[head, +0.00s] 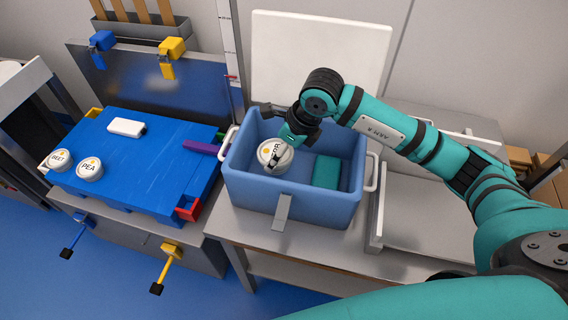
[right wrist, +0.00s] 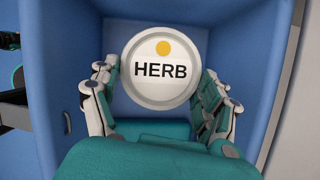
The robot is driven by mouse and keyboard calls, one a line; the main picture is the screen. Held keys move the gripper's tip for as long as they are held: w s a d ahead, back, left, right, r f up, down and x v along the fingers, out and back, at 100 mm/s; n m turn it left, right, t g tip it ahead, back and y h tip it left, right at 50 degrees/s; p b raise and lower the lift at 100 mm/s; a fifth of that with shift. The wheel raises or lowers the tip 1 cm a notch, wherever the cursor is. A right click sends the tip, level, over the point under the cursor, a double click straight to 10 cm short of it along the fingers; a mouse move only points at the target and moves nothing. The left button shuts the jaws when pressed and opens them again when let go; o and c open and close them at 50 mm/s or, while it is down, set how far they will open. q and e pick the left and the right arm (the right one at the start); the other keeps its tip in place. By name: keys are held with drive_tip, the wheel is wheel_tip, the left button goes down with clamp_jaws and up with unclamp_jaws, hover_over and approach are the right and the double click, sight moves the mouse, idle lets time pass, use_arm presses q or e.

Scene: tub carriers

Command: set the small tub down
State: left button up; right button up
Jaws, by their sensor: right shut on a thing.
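A small round white tub with an orange dot and the label HERB (right wrist: 160,75) is in the right wrist view. In the head view the tub (head: 270,150) is inside a blue crate (head: 285,202), toward its left side, with its label partly covered. My right gripper (head: 277,157) reaches down into the crate and is shut on the tub, its fingers on either side in the right wrist view (right wrist: 162,84). Whether the tub touches the crate floor I cannot tell. My left gripper is not in view.
A teal block (head: 326,172) lies right of the tub in the crate. At left, a blue board (head: 140,165) bears tubs labelled BEET (head: 61,160) and PEA (head: 89,168) and a white box (head: 126,127). A grey tray (head: 425,215) stands right of the crate.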

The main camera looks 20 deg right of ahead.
drive_tip(key=shift+f, duration=0.65)
wheel_tip(320, 180, down, 4)
drive_tip(key=shift+r, duration=0.25)
drive_tip(key=o, duration=1.4)
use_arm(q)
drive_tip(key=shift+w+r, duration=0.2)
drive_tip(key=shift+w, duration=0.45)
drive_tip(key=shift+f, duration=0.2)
use_arm(e)
drive_tip(key=v, duration=1.2)
